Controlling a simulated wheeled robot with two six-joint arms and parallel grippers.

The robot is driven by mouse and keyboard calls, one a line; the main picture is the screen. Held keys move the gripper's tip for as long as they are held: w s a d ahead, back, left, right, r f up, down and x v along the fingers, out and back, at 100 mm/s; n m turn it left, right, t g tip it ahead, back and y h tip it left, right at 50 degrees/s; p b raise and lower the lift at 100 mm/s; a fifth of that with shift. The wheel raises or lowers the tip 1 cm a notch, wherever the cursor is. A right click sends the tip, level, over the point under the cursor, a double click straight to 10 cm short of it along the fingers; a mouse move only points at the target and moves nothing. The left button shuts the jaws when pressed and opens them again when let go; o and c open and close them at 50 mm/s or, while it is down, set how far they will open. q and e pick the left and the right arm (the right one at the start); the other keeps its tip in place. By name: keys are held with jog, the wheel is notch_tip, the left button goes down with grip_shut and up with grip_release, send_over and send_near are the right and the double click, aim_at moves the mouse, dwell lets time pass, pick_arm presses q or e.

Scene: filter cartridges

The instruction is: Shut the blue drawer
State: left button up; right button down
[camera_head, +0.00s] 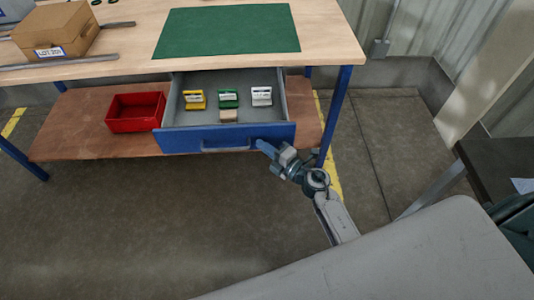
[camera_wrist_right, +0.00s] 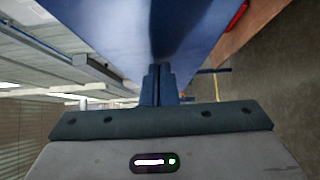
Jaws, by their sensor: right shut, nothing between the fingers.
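The blue drawer (camera_head: 225,139) hangs open under the wooden workbench, with a blue front and a grey inside. In it lie a yellow cartridge (camera_head: 195,99), a green cartridge (camera_head: 228,97), a white cartridge (camera_head: 261,96) and a small tan block (camera_head: 229,116). My right gripper (camera_head: 264,146) is shut and empty at the right end of the drawer front, right of the handle. In the right wrist view the shut fingers (camera_wrist_right: 159,80) point at the blue front (camera_wrist_right: 145,30), touching or very close; I cannot tell which. My left gripper is not in view.
A red bin (camera_head: 136,112) stands on the lower shelf (camera_head: 75,125), left of the drawer. A green mat (camera_head: 227,30), a cardboard box (camera_head: 55,30) and metal bars (camera_head: 60,62) lie on the bench top. The blue bench leg (camera_head: 337,110) stands right of the drawer. The floor in front is clear.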

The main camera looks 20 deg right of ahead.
aim_at(257, 95)
jog(key=shift+w, duration=0.1)
dwell(0.3)
